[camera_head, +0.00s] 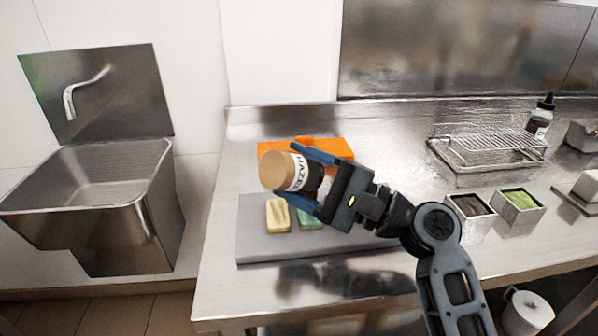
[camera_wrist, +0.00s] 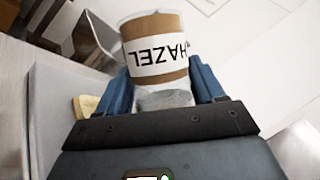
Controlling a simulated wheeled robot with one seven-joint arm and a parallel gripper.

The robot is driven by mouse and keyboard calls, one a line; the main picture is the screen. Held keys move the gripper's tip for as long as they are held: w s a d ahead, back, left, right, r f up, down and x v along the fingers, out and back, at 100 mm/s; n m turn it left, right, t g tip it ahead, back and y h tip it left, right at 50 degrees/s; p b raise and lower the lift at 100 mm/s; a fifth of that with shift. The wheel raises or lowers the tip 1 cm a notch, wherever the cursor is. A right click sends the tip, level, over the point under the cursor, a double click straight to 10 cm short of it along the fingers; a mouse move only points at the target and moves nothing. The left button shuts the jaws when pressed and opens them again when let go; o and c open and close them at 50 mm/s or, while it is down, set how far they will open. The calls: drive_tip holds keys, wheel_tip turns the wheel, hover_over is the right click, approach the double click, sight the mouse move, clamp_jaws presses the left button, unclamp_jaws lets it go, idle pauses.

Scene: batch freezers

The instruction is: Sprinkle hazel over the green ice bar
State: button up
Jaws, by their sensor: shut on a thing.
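My gripper (camera_head: 309,182) is shut on the hazel jar (camera_head: 283,171), its blue fingers on either side of it. The jar has a tan top and a white label reading HAZEL; it is tilted over, with the tan end toward the left. In the wrist view the jar (camera_wrist: 155,50) sits between the blue fingers, its label upside down. The green ice bar (camera_head: 310,219) lies on the grey board (camera_head: 262,248), below the gripper and partly hidden by it. A yellow bar (camera_head: 278,215) lies just left of it. I cannot see any hazel on the green bar.
An orange item (camera_head: 330,147) lies behind the board. A wire rack on a tray (camera_head: 480,150), a dark-filled container (camera_head: 470,206) and a green-filled container (camera_head: 519,203) stand to the right. A sink (camera_head: 95,200) is at the left. The counter's left front is clear.

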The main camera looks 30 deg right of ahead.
drive_tip(key=shift+r+p, duration=0.3)
drive_tip(key=shift+r, duration=0.35)
drive_tip(key=shift+f+b, duration=0.7)
drive_tip(key=shift+f, duration=0.2)
drive_tip(key=shift+r+p, duration=0.9)
drive_tip(key=shift+f+b, duration=0.75)
drive_tip(key=shift+f, duration=0.15)
drive_tip(key=shift+r+n, duration=0.1)
drive_tip(key=shift+n, duration=0.6)
drive_tip(key=n+g, duration=0.1)
drive_tip(key=n, duration=0.2)
